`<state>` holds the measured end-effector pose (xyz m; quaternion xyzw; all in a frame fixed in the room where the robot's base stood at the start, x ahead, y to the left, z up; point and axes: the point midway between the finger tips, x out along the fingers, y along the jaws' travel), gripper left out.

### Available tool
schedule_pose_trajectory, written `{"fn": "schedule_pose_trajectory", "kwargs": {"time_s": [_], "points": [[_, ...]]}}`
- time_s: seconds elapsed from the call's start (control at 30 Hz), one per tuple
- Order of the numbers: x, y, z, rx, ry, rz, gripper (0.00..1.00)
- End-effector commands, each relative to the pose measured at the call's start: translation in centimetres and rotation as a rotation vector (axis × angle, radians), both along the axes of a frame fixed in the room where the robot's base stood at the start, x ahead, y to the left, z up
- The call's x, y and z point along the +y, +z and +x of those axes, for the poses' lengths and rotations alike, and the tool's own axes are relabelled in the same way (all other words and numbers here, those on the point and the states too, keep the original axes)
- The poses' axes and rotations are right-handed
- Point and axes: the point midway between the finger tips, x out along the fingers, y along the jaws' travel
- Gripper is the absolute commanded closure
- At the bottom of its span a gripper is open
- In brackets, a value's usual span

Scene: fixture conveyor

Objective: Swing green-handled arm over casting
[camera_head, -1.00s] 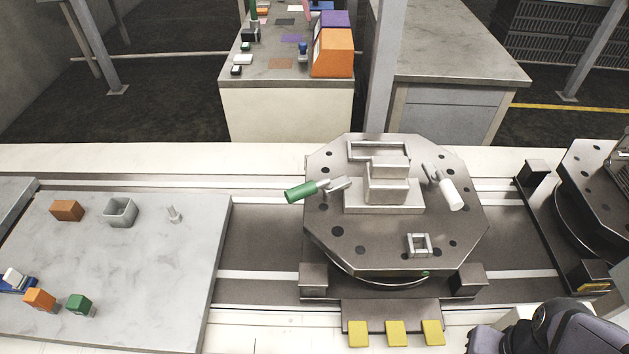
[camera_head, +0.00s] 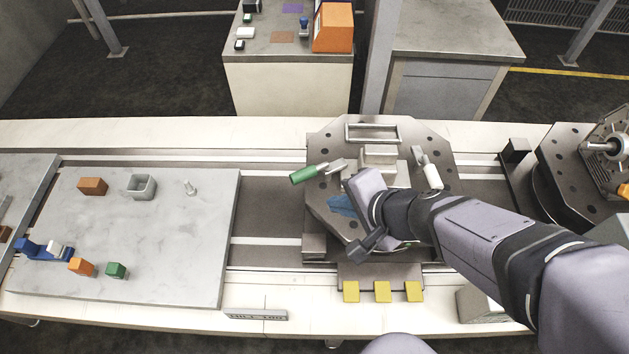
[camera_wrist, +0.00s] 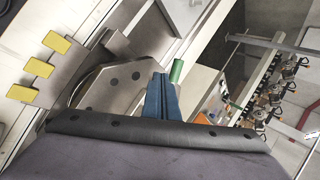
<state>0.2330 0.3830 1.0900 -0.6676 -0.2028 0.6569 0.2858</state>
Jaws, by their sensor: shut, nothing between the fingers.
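The green-handled arm (camera_head: 316,171) sits at the left edge of the octagonal fixture plate (camera_head: 327,128), its handle pointing left, away from the casting. The handle also shows in the wrist view (camera_wrist: 177,70), just beyond my fingertips. The grey stepped casting (camera_head: 379,156) stands on the plate, its lower part hidden behind my arm. A white-handled arm (camera_head: 430,172) stands to its right. My gripper (camera_head: 340,206) is over the plate's front left, below and right of the green handle and apart from it in the head view. Its blue fingers (camera_wrist: 162,97) are together and empty.
A grey board (camera_head: 180,245) on the left carries small blocks, a grey cup (camera_head: 141,186) and a peg. Yellow pads (camera_head: 382,291) lie at the fixture's front. Another fixture (camera_head: 570,170) stands at the right. The belt left of the plate is clear.

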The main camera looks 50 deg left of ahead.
Motion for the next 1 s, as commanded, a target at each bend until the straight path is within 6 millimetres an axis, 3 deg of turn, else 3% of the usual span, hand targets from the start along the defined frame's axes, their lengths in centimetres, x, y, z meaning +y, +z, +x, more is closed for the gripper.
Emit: {"fn": "schedule_pose_trajectory", "kwargs": {"time_s": [0.17, 0.47, 1.0], "points": [[0.1, 0.3, 1.3, -0.022, -0.055, 0.011, 1.00], [0.7, -0.5, 1.4, -0.028, -0.048, 0.009, 1.00], [6.4, -7.5, 2.4, -0.027, -0.047, 0.006, 1.00]]}}
